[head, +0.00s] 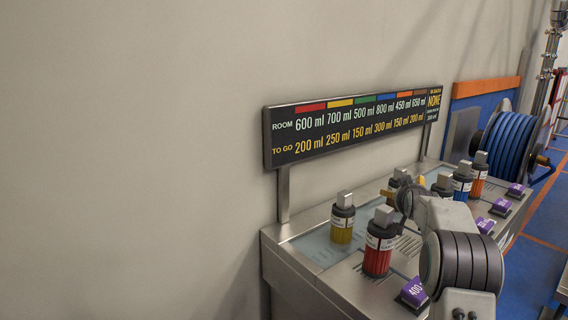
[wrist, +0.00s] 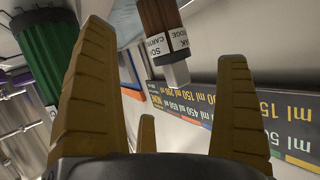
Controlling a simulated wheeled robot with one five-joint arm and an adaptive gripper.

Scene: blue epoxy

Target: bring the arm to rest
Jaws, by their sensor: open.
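My gripper (head: 405,187) is above the steel counter in the head view, partly hidden behind my own arm. In the wrist view my gripper (wrist: 165,45) has its ochre fingers spread wide, with nothing held between them. A brown cartridge (wrist: 158,15) with a white label shows beyond the fingers, in the gap between them. A green cartridge (wrist: 45,45) shows left of the left finger. Neither can be seen touching the fingers.
The steel counter (head: 310,270) carries a yellow cartridge (head: 342,225), a red cartridge (head: 378,258), a blue cartridge (head: 462,184), an orange cartridge (head: 478,184) and purple tags (head: 413,292). A black sign (head: 350,128) stands behind. A blue hose reel (head: 510,140) is at right.

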